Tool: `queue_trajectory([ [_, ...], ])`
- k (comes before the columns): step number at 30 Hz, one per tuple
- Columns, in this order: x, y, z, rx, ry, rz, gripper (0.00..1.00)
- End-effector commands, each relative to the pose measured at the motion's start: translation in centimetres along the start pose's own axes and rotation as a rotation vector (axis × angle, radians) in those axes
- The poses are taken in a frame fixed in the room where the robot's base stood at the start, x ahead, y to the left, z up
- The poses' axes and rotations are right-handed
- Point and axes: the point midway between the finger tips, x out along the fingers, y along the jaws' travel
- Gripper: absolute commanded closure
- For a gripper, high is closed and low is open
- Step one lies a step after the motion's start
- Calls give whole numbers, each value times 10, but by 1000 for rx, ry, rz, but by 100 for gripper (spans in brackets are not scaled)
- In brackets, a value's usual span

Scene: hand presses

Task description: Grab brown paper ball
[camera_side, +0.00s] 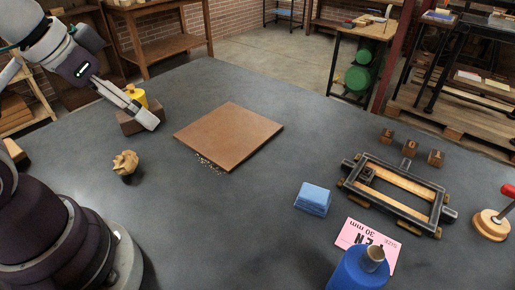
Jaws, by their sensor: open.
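The brown paper ball (125,163) is a crumpled tan lump on the dark grey table, left of the middle. My gripper (148,120) is above and to the right of the ball in the picture, apart from it. It points down and right, close to a brown block with a yellow thing on it. My gripper is open and I see nothing held in it. Its fingers overlap in this view, so the gap between them is hard to see.
A brown square board (228,135) lies mid-table, with crumbs at its near edge. The brown block (132,122) bears a yellow object (138,97). To the right are a blue block (313,198), a metal frame (400,192), small wooden blocks, a pink card (352,233) and a blue container (350,272).

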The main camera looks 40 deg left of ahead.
Motion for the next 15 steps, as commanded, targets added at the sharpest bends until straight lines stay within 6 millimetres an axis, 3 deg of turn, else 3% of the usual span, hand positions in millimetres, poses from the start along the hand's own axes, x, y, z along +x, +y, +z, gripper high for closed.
queue_trajectory([
  [9,2,-4,-1,-38,-16,-11,12],
  [11,8,-15,-4,-132,-59,-37,12],
  [15,34,-66,-4,-537,-210,-142,12],
])
